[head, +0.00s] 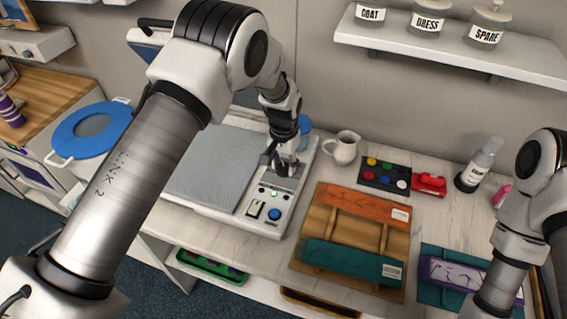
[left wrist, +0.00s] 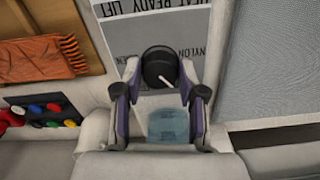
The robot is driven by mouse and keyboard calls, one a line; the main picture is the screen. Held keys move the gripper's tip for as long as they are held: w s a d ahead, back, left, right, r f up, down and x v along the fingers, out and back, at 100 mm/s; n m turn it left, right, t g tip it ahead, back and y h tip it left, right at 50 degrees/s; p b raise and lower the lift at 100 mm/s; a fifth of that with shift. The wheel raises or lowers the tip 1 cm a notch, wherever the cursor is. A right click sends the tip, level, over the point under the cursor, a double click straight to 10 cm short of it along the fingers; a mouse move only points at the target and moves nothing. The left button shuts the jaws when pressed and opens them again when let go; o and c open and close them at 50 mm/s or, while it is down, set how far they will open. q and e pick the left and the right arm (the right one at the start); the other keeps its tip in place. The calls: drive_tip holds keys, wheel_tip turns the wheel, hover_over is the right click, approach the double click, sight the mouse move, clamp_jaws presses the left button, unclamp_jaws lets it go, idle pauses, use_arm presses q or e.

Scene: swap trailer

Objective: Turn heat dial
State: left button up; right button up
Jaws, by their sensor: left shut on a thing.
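The heat dial (left wrist: 158,66) is a round black knob with a white pointer line, seen in the left wrist view on a grey printed panel (left wrist: 125,35). My left gripper (left wrist: 160,82) is shut on the dial, with one finger on each side of it. In the head view my left gripper (head: 284,170) reaches down onto the white control strip of the press (head: 300,195), and it hides the dial there. Below it on the strip are a small green light, a switch (head: 255,208) and a blue button (head: 274,214). My right gripper is out of view.
The press's grey pad (head: 205,170) lies left of the strip. A translucent blue object (left wrist: 168,125) is close behind the dial.

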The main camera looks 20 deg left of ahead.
sight(284, 166)
use_arm(q)
drive_tip(key=shift+s+f+m, duration=0.25)
drive_tip(key=shift+f+m, duration=0.05)
drive_tip(key=shift+m, duration=0.3)
drive_tip(key=o, duration=1.2)
drive_tip(key=shift+w, duration=0.3)
wheel_tip(284, 166, up, 12)
